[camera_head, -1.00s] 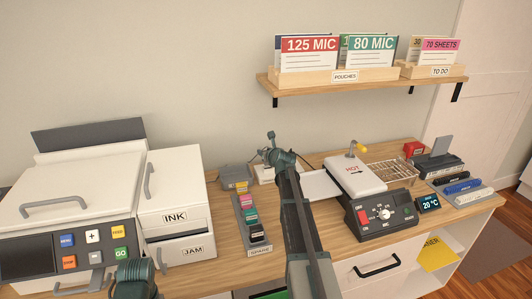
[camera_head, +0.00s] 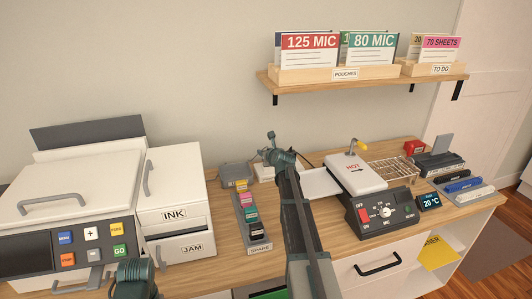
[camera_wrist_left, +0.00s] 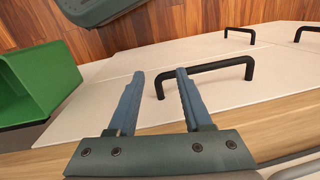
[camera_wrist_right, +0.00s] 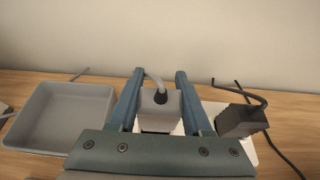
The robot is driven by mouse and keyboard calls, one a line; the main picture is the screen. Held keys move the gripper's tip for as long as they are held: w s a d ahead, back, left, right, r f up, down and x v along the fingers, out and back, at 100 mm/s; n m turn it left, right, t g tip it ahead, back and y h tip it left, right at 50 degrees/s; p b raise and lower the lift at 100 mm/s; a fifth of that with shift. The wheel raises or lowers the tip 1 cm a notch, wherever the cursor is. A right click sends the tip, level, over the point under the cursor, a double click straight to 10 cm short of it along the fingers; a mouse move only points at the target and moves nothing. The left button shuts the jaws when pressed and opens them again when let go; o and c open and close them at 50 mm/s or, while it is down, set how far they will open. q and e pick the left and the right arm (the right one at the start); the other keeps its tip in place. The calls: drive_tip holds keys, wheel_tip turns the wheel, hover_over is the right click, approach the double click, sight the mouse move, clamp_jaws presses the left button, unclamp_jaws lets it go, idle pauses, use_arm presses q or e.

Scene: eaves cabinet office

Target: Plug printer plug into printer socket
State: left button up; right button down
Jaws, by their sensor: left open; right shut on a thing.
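The light grey plug (camera_wrist_right: 160,106), with a dark collar and a grey cord at its top, is between the fingers of my right gripper (camera_wrist_right: 158,78), which is shut on it. It stands over a white socket strip (camera_wrist_right: 205,113) on the desk. Whether its pins are in a socket is hidden. A dark plug (camera_wrist_right: 240,120) with a black cord is on the strip to the right. In the head view the right arm hides most of the white strip (camera_head: 262,171). My left gripper (camera_wrist_left: 155,85) is open and empty, in front of a drawer front.
A grey tray (camera_wrist_right: 65,115) is left of the strip. The printer (camera_head: 75,200) and its INK and JAM unit (camera_head: 172,180) fill the left. A spare ink rack (camera_head: 248,225) and a laminator (camera_head: 358,178) flank my right arm. A shelf (camera_head: 360,88) hangs above.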

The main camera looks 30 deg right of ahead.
drive_tip(key=shift+f+b, duration=0.8)
drive_tip(key=shift+f, duration=0.05)
drive_tip(key=shift+c, duration=1.3)
unclamp_jaws()
drive_tip(key=p+v, duration=0.5)
drive_tip(key=v, duration=0.9)
